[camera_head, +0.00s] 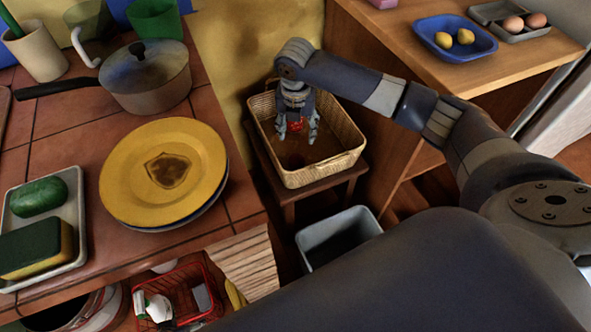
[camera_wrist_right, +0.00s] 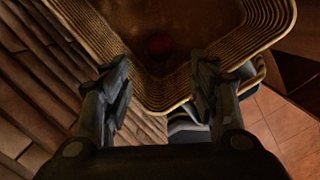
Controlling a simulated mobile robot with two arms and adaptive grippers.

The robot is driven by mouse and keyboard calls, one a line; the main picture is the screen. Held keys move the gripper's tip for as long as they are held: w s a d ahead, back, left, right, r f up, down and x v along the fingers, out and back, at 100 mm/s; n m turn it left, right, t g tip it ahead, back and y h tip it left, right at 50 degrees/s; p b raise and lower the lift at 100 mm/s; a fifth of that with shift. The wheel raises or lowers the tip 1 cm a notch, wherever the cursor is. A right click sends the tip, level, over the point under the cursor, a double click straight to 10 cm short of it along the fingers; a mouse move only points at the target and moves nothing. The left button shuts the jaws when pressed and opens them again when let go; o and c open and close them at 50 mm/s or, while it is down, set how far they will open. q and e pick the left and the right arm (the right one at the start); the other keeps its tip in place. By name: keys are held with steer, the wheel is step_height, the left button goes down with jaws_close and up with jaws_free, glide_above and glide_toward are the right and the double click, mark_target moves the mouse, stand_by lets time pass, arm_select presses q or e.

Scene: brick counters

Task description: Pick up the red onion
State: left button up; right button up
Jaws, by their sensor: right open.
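My left gripper is out of view.
The basket stands on a small wooden stool (camera_head: 288,205) between two counters. A grey bin (camera_head: 340,236) is in front. The tiled left counter holds a pot (camera_head: 150,82), a yellow plate (camera_head: 165,172) and a tray. A blue dish (camera_head: 455,38) is on the right counter.

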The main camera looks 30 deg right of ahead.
steer(key=b, duration=0.3)
glide_above(296, 157)
steer(key=f, duration=0.4)
steer(key=shift+s+f, duration=0.2)
steer(key=shift+s, duration=0.1)
steer(key=f, duration=0.4)
steer(key=shift+w+d+f+b, duration=0.1)
steer(key=shift+w+b, duration=0.1)
steer(key=shift+b, duration=0.2)
steer(key=shift+f, duration=0.85)
step_height(296, 157, down, 2)
steer(key=shift+w+f+b, duration=0.1)
steer(key=shift+f+b, duration=0.1)
steer(key=shift+b, duration=0.5)
steer(key=shift+f, duration=0.6)
steer(key=shift+w+f+b, duration=0.1)
steer(key=shift+f+b, duration=0.2)
steer(key=shift+f, duration=0.05)
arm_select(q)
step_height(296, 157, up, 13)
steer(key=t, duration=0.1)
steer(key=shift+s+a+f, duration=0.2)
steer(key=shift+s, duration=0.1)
arm_select(e)
steer(key=c, duration=0.8)
